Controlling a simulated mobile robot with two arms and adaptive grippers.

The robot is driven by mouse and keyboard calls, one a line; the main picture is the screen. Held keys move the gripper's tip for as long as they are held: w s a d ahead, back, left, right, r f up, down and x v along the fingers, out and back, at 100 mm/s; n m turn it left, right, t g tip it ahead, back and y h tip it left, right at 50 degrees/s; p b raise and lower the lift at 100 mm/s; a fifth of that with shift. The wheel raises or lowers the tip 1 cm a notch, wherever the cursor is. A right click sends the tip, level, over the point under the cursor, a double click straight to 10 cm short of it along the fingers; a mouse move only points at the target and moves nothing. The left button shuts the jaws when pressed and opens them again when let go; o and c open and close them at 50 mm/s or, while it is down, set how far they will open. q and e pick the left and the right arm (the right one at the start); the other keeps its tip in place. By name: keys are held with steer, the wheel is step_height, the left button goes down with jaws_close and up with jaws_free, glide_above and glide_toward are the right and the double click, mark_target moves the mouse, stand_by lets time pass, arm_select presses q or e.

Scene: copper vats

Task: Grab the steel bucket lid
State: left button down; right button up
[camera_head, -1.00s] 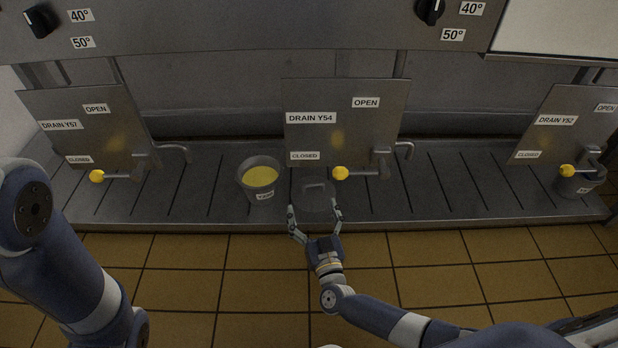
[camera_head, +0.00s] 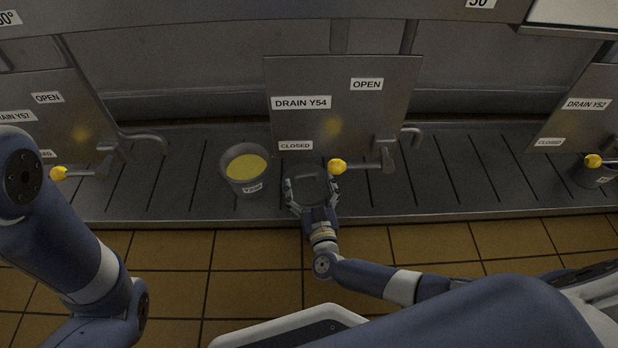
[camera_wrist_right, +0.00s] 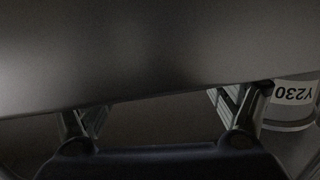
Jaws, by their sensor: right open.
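The steel lid (camera_head: 313,187), a dark grey disc with a raised handle, lies on the slatted drain shelf below the DRAIN Y54 panel. My right gripper (camera_head: 312,184) is open, with its fingers on either side of the lid's near part. I cannot tell whether they touch it. In the right wrist view the open fingers (camera_wrist_right: 160,110) show under a large blurred grey surface. A steel bucket (camera_head: 235,180) with yellow liquid stands just left of the gripper; its Y230 label (camera_wrist_right: 294,93) shows upside down in the wrist view. My left arm is at the left, its gripper out of view.
The DRAIN Y54 panel (camera_head: 345,115) hangs above the lid. A tap with a yellow knob (camera_head: 337,166) juts out close to the right gripper. Another bucket (camera_head: 590,177) stands at far right. The shelf (camera_head: 440,185) is bare right of the tap.

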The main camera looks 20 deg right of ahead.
steer(key=shift+w+r, duration=0.1)
steer(key=shift+w, duration=0.3)
steer(key=c, duration=1.2)
steer(key=shift+r, duration=0.1)
